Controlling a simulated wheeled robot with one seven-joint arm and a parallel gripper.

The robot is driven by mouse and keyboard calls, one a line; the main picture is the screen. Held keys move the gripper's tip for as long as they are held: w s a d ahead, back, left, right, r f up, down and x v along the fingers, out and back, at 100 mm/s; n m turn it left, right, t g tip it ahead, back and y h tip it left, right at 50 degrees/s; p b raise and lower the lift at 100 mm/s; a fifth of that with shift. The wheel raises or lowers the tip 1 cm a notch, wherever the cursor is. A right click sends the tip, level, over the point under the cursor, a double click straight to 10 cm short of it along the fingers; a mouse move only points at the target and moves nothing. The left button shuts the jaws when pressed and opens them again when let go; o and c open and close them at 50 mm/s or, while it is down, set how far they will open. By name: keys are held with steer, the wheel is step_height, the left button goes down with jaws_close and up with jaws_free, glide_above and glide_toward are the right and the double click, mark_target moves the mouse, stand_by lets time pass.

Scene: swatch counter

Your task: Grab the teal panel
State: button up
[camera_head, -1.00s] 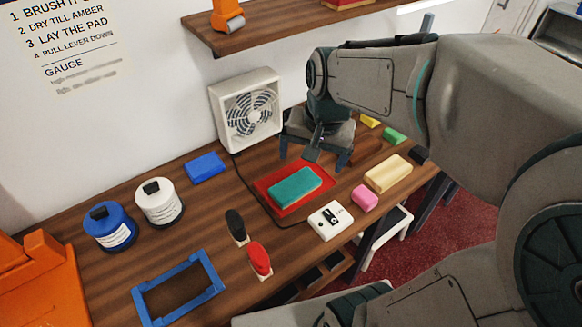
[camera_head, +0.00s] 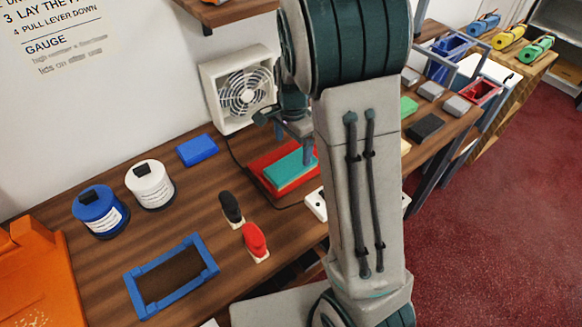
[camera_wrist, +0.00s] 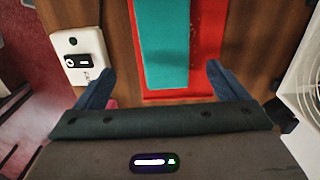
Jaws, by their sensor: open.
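The teal panel (camera_head: 288,169) lies on a red mat (camera_head: 262,160) on the wooden counter, its right end hidden behind my arm in the head view. In the wrist view the teal panel (camera_wrist: 164,45) shows ahead of my gripper, with the red mat (camera_wrist: 208,40) around it. My gripper (camera_wrist: 160,78) is open and empty. Its two fingers stand apart on either side of the panel's near end, which lies between their lines. In the head view my gripper (camera_head: 306,155) is over the panel's right end, partly hidden by my arm.
A white fan (camera_head: 240,92) stands behind the mat. A white switch box (camera_wrist: 77,55) is beside it. A blue block (camera_head: 197,150), black (camera_head: 231,208) and red (camera_head: 255,242) handled tools, two jars and a blue frame (camera_head: 170,278) are to the left. Bare counter lies between them.

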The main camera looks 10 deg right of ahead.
mark_target(291, 164)
step_height(291, 164, down, 4)
steer(key=shift+r, duration=0.1)
steer(key=shift+w+a+f+p, duration=0.1)
steer(key=shift+w+f+p, duration=0.1)
steer(key=shift+f, duration=0.65)
steer(key=shift+w+d+f+p, duration=0.1)
steer(key=shift+f+p, duration=0.05)
steer(key=shift+f, duration=0.65)
steer(key=shift+w+a+f+p, duration=0.1)
steer(key=shift+f+p, duration=0.1)
steer(key=shift+f, duration=0.65)
steer(key=c, duration=1.1)
